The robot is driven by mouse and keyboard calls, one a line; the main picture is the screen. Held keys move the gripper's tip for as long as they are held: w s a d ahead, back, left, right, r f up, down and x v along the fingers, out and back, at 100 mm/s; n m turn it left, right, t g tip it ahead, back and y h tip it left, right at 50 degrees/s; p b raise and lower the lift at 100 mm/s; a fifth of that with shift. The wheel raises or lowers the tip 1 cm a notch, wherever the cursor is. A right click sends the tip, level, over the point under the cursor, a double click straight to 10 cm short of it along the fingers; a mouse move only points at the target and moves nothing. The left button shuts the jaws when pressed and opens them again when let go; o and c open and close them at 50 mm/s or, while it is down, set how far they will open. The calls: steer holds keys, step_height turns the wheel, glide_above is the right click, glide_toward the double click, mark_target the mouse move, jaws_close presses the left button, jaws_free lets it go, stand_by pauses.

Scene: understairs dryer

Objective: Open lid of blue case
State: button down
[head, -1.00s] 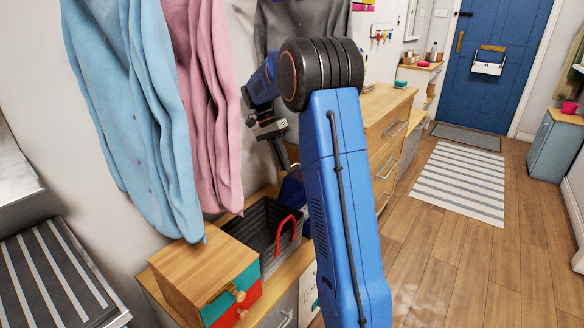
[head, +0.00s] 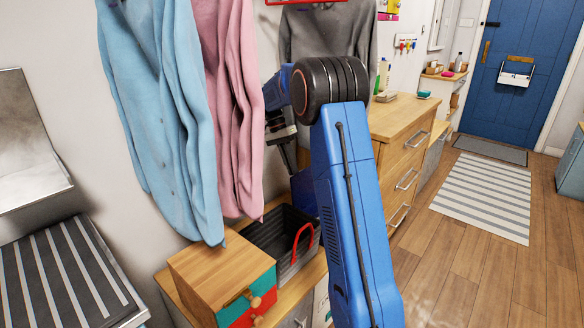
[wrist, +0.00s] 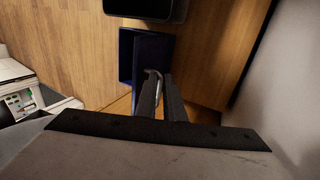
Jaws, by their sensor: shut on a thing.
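The dark blue case (head: 304,192) stands on the low wooden bench, just beyond the grey basket, and my arm hides much of it in the head view. In the wrist view it is a dark blue shape (wrist: 143,55) ahead of the fingers. My gripper (wrist: 160,80) is shut at the case's near side, around a small silver handle (wrist: 152,74) that shows partly beside the fingers. In the head view my gripper (head: 291,158) points down at the case. How far the lid is raised I cannot tell.
A grey basket (head: 268,240) with a red handle and a wooden box (head: 210,262) with coloured drawers stand beside the case. Blue and pink garments (head: 165,120) hang close on the left. A wooden drawer chest (head: 400,125) stands behind.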

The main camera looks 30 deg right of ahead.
steer(key=shift+s+f, duration=0.25)
steer(key=shift+f, duration=0.45)
steer(key=c, duration=1.9)
jaws_free()
step_height(320, 180, up, 11)
steer(key=shift+d+r, duration=0.1)
